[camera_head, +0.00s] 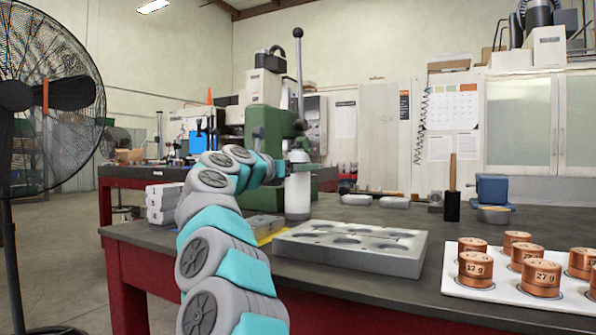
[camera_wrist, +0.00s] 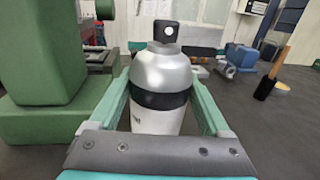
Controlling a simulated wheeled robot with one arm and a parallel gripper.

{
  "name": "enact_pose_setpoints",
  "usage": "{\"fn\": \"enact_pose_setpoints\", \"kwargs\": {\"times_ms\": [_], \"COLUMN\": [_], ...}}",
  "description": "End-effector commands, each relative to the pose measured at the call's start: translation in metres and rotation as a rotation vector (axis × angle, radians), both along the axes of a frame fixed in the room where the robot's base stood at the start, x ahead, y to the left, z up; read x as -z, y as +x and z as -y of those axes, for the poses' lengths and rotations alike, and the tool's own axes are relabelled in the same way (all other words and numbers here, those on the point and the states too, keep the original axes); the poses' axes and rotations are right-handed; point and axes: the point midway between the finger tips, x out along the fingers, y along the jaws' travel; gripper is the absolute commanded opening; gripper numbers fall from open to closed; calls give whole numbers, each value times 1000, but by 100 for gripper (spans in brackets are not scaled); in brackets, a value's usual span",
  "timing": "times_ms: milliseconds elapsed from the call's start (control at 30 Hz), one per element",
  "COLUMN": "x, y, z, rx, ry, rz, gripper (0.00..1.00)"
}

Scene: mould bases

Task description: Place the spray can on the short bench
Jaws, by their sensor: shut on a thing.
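The spray can (camera_head: 298,196) has a white lower body, a black band, a silver shoulder and a black nozzle. My gripper (camera_head: 292,166) is shut on it; in the wrist view the spray can (camera_wrist: 160,80) stands upright between the two green fingers. In the head view the can is upright at a dark-topped bench (camera_head: 345,212) with red sides, behind the grey mould block. I cannot tell whether its base touches the top. Another dark-topped red bench (camera_head: 150,172) shows behind at left; I cannot tell which bench is the short one.
A grey mould block (camera_head: 350,262) with round hollows lies in front of the can. A white tray (camera_head: 515,298) with several copper weights is at right. A green machine (camera_head: 270,125) stands behind my arm. A hammer (camera_head: 453,190) and a blue vise (camera_head: 492,190) are farther right.

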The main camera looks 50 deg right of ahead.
Motion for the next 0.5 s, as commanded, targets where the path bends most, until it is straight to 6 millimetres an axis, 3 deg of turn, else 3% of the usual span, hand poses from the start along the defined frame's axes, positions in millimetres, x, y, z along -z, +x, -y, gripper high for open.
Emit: {"fn": "enact_pose_setpoints", "kwargs": {"times_ms": [267, 300, 500], "x": [2, 3, 2], "y": [0, 0, 0], "z": [0, 0, 0], "rx": [1, 1, 1], "ry": [-1, -1, 0], "rz": [1, 1, 0], "gripper": [0, 82, 100]}}
